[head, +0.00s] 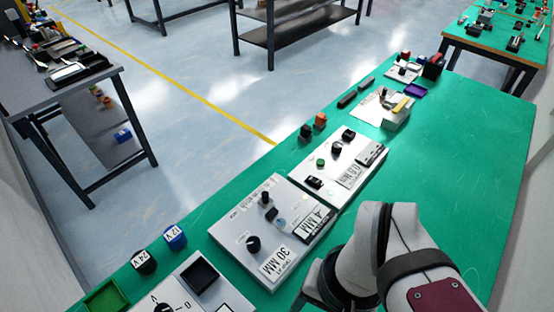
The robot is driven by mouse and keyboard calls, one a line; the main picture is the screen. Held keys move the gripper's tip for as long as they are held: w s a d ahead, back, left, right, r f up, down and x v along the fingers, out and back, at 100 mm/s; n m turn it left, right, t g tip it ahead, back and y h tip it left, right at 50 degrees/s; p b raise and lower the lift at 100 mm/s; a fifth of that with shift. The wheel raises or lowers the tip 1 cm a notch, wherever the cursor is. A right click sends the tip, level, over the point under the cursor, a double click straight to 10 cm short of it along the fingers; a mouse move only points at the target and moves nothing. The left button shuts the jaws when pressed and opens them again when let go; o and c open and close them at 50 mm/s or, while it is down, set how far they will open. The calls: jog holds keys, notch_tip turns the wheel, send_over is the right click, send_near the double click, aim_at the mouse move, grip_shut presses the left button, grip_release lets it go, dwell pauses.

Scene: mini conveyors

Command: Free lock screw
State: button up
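I cannot tell for certain which part is the lock screw. A white panel (238,229) marked "30 MM" and "4 MM" lies on the green bench, left of my arm. It carries a black knob (253,244) near its front and a small dark post with a knob (268,204) farther back. Behind it, another white panel (333,187) marked "08 MIN" carries a black knob (337,147) and a green button (320,162). My arm comes in at the lower right; my gripper's fingers do not show.
The green bench top (455,140) is clear at the right. A panel with a black square recess (199,276), black and blue round parts marked "24 V" (144,261) and "12 V" (175,237), and a green tray (107,299) stand front left. Orange and dark blocks (320,120) stand farther back.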

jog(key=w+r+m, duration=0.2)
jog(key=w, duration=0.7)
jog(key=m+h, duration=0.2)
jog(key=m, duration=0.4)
send_near(283, 221)
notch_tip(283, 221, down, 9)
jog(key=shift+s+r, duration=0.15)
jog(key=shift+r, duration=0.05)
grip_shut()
